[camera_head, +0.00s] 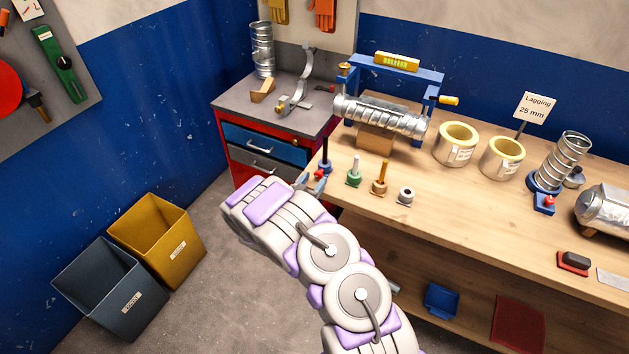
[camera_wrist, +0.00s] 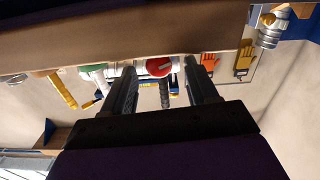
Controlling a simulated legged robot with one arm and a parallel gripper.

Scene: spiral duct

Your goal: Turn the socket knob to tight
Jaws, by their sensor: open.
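A small red knob (camera_head: 319,174) shows at this socket, partly behind the fingers; contact cannot be told. In the wrist view my gripper (camera_wrist: 159,76) has its two fingers apart, with nothing seen held. A second blue block with a red knob (camera_head: 545,203) stands farther right by the spiral duct (camera_head: 563,158). I cannot tell from the pictures which knob is the socket knob or how either is set.
Green (camera_head: 354,177), orange (camera_head: 380,185) and white (camera_head: 405,195) pieces stand in a row right of my gripper. The workbench (camera_head: 460,205) holds a blue-framed roller (camera_head: 395,75) behind. A red cabinet (camera_head: 265,160) stands left. Two bins are on the floor, yellow (camera_head: 185,245) and grey (camera_head: 95,300).

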